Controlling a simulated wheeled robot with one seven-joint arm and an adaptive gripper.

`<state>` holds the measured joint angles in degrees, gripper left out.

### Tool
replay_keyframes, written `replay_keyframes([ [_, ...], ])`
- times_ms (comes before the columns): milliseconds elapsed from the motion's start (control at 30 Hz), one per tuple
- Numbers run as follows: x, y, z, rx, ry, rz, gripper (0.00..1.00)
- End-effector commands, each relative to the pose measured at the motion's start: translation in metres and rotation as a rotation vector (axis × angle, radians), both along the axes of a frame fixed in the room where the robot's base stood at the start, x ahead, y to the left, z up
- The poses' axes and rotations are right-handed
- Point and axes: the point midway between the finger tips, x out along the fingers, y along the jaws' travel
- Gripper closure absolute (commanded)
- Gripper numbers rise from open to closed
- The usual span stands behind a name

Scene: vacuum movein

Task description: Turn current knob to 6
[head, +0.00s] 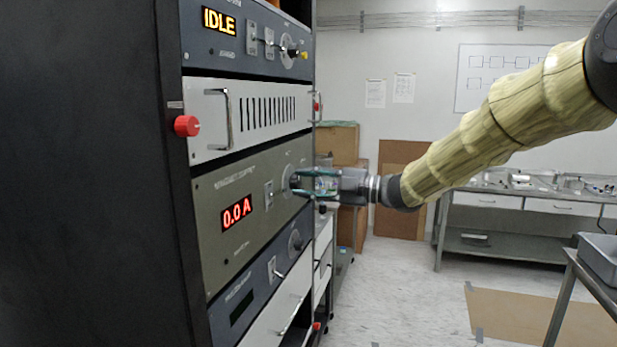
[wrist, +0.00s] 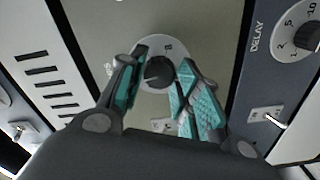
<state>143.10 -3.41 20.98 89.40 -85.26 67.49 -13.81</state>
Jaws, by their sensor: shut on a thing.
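The current knob (wrist: 159,72) is a dark round knob on a pale dial on the olive-green panel (head: 225,190). In the wrist view a digit that looks like 8 shows on the dial above it; the other digits are hidden or too small to read. My gripper (head: 305,181) reaches the panel from the right, and its teal fingers are shut on the knob, one on each side. In the wrist view the gripper (wrist: 157,80) covers parts of the dial. A small toggle switch (head: 269,194) sits left of the knob.
Higher up, a panel display (head: 219,21) reads IDLE. Below is a panel with another knob (head: 296,240), labelled DELAY in the wrist view (wrist: 297,35). The floor right of the rack is open.

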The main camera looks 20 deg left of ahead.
Motion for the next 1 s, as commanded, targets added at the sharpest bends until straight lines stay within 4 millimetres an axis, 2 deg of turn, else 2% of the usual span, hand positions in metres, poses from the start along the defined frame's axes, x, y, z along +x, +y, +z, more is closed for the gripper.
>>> replay_keyframes([
  [1000,-0.0018,0.0003,0.0031,0.032,0.941,0.001,0.91],
])
